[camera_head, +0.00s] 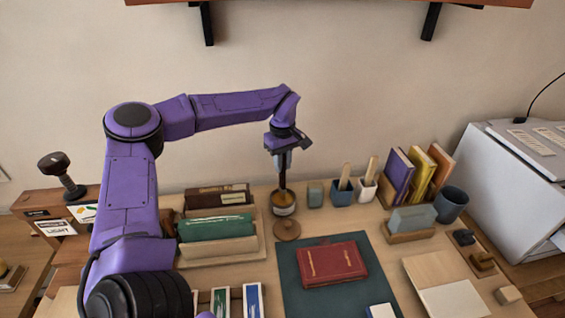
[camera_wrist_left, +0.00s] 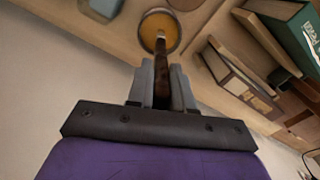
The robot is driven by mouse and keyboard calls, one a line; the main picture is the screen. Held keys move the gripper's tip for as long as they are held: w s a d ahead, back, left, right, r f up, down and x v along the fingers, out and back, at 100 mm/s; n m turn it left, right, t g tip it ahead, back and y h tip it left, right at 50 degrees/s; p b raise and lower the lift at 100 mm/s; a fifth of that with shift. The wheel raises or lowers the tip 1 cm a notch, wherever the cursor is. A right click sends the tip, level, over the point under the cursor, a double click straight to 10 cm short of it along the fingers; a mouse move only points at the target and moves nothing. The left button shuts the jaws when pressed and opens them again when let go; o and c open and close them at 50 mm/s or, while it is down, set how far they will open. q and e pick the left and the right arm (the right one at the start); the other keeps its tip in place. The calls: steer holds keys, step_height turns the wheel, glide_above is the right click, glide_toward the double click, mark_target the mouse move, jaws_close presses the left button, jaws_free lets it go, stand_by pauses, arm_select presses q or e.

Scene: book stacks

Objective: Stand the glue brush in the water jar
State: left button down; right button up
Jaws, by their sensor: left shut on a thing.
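My left gripper (camera_head: 283,158) is shut on the glue brush (camera_head: 282,181) and holds it upright, tip down. The brush's lower end is at the mouth of a small round pot (camera_head: 284,210) with amber contents; how deep it reaches is hard to tell. In the left wrist view the brush (camera_wrist_left: 160,63) runs from the gripper (camera_wrist_left: 161,80) to the amber pot (camera_wrist_left: 171,17). A dark blue-grey cup (camera_head: 451,206) at the right back may be the water jar; its contents do not show. My right gripper is not in view.
A round wooden lid (camera_head: 287,229) lies in front of the pot. A red book (camera_head: 332,263) lies on a dark green mat (camera_head: 290,280). Book racks (camera_head: 218,228) stand left; small holders (camera_head: 342,192), upright books (camera_head: 398,172) and a grey block (camera_head: 410,218) stand right of the pot.

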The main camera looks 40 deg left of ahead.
arm_select(q)
steer(key=shift+w+f, duration=0.1)
steer(key=shift+f, duration=0.35)
steer(key=c, duration=1)
jaws_free()
step_height(320, 180, up, 12)
steer(key=shift+r, duration=0.25)
steer(key=shift+f, duration=0.1)
